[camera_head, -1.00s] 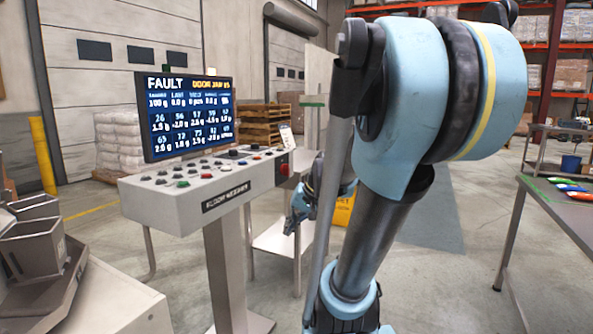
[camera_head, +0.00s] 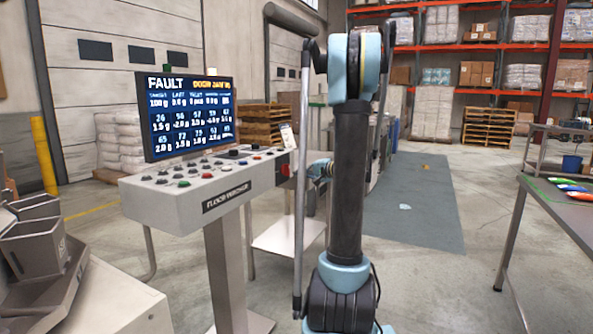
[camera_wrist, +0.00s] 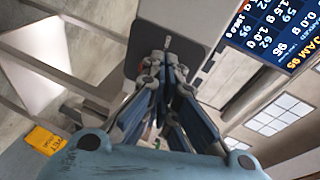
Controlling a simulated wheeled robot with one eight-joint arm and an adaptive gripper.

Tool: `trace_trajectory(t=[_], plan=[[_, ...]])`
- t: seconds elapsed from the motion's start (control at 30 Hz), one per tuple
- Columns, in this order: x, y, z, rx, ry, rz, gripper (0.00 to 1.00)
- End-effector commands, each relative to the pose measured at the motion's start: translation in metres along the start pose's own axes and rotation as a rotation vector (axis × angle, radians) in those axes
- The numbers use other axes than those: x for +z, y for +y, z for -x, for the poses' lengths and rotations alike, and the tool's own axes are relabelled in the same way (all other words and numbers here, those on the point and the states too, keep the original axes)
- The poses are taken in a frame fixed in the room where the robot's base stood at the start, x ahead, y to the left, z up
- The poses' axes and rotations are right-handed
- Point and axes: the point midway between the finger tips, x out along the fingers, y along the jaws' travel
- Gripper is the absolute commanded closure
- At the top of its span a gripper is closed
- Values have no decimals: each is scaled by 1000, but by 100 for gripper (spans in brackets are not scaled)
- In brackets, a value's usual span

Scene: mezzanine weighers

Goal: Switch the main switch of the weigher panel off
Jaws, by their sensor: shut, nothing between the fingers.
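The weigher panel (camera_head: 190,200) is a light grey console with buttons on its sloped top. Its screen (camera_head: 188,115) reads FAULT and DOOR JAM. A red main switch (camera_head: 285,170) shows on the panel's right end in the head view. My gripper (camera_wrist: 166,68) is shut and empty, in front of a dark grey plate (camera_wrist: 143,62) with a small pale stub. The fingers cover part of that plate; I cannot tell whether they touch it. In the head view my arm hides the fingers, with the blue wrist just right of the switch.
A pale stand (camera_head: 285,238) is below the panel's right end. A metal weigher (camera_head: 35,250) stands at the left. A table (camera_head: 560,215) with colourful packets is at the right. Open floor lies between my arm and that table.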

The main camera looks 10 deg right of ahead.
Motion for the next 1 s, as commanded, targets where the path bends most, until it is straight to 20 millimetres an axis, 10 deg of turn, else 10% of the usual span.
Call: trace_trajectory(t=[0.4, 1.0], plan=[[-99, 18, 0, -211, 122, -127, 100], [-106, 18, -6, -228, 128, -137, 100]])
